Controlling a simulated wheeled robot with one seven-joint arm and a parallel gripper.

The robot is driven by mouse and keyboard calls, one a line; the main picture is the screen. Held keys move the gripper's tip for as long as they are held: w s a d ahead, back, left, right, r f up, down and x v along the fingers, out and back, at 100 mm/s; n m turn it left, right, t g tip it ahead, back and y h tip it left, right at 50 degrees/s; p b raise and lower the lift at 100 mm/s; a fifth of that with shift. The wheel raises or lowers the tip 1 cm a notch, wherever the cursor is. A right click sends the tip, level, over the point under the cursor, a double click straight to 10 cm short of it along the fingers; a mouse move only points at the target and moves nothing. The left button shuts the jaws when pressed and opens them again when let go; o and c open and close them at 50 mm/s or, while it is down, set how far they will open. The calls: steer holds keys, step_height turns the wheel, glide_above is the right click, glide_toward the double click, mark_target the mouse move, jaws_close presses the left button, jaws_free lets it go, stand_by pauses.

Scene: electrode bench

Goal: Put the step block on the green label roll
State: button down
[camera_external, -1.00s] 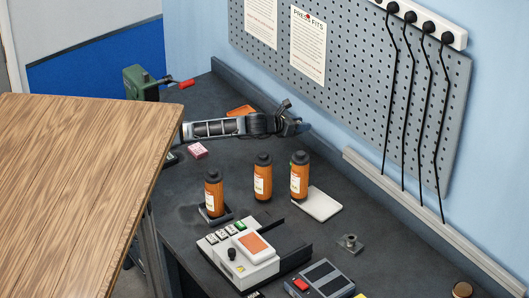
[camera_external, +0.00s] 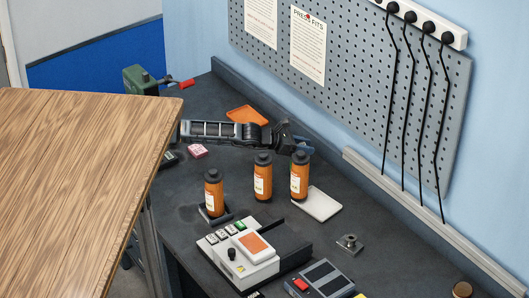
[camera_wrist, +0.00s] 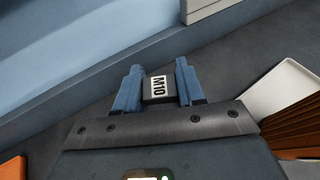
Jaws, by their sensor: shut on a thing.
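My gripper (camera_wrist: 159,68) has its two blue fingers shut on a small dark block (camera_wrist: 158,98) with a white M10 label, which I take to be the step block. In the external view my gripper (camera_external: 300,148) is low over the bench, behind the right-hand orange bottle; the block cannot be made out there. I cannot make out a green label roll in either view now; it may be hidden behind the bottles or my arm.
Several orange bottles (camera_external: 262,178) stand in front of my arm. An orange tray (camera_external: 247,115) lies behind my arm. A control box (camera_external: 250,265) and a metal fitting (camera_external: 349,244) are nearer. The pegboard wall (camera_external: 350,90) rises behind.

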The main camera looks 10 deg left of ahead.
steer(key=shift+f, duration=1.7)
steer(key=shift+f, duration=0.25)
steer(key=c, duration=0.7)
jaws_free()
steer(key=shift+r, duration=0.1)
steer(key=shift+r, duration=0.15)
steer(key=v, duration=1.2)
steer(key=shift+s, duration=0.15)
